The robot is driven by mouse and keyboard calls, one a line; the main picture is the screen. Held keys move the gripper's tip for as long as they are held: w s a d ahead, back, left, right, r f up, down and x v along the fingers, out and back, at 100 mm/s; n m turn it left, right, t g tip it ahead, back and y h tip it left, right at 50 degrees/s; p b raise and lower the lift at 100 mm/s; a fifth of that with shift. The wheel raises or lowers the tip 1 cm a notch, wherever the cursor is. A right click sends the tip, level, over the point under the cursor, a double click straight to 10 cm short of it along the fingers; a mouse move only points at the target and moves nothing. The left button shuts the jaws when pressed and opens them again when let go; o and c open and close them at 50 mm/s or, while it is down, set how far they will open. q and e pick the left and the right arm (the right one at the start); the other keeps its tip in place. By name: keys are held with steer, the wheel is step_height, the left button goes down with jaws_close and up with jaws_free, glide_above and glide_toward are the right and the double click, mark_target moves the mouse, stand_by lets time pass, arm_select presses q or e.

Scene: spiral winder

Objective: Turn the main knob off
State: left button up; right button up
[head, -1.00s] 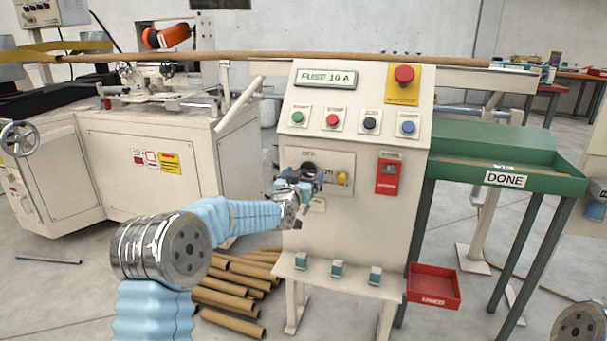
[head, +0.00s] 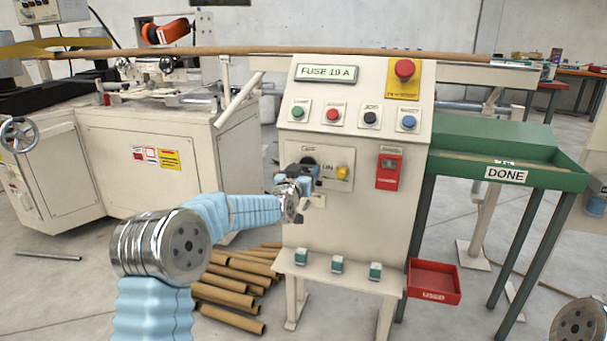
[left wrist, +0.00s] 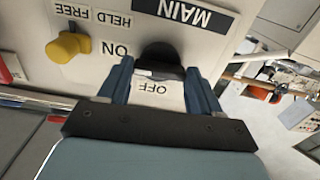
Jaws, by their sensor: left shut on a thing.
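The black main knob (left wrist: 160,57) sits on the panel under the MAIN label in the left wrist view, which shows the panel upside down. My left gripper (left wrist: 160,84) is shut on it, one blue finger on each side. The ON label is left of the knob and the OFF label lies between the fingers. A pale mark shows on the knob's edge near OFF; its exact pointing is hard to tell. In the head view the knob (head: 308,160) is partly hidden behind my left gripper (head: 307,175). My right gripper is out of view.
A yellow knob (head: 343,172) labelled HELD FREE in the wrist view is beside the main knob. A red device (head: 388,171) is mounted further right. Push buttons and a red emergency stop (head: 404,71) are above. A shelf (head: 340,274) holds small teal blocks below.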

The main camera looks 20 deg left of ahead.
arm_select(q)
steer(key=shift+f+b, duration=0.2)
steer(key=shift+b, duration=0.15)
steer(key=n+b, duration=0.4)
steer(key=b, duration=0.1)
steer(key=shift+n, duration=0.3)
steer(key=n+b, duration=0.2)
steer(key=n, duration=0.1)
steer(key=shift+n+b, duration=0.3)
steer(key=n+b, duration=0.2)
steer(key=n, duration=0.2)
steer(key=shift+r+n, duration=0.1)
steer(key=shift+n, duration=0.2)
steer(key=shift+n+b, duration=0.85)
steer(key=shift+n, duration=1.35)
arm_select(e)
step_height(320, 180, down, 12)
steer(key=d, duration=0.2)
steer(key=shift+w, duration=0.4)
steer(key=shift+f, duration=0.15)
arm_select(q)
steer(key=o, duration=1.1)
steer(key=shift+c, duration=0.2)
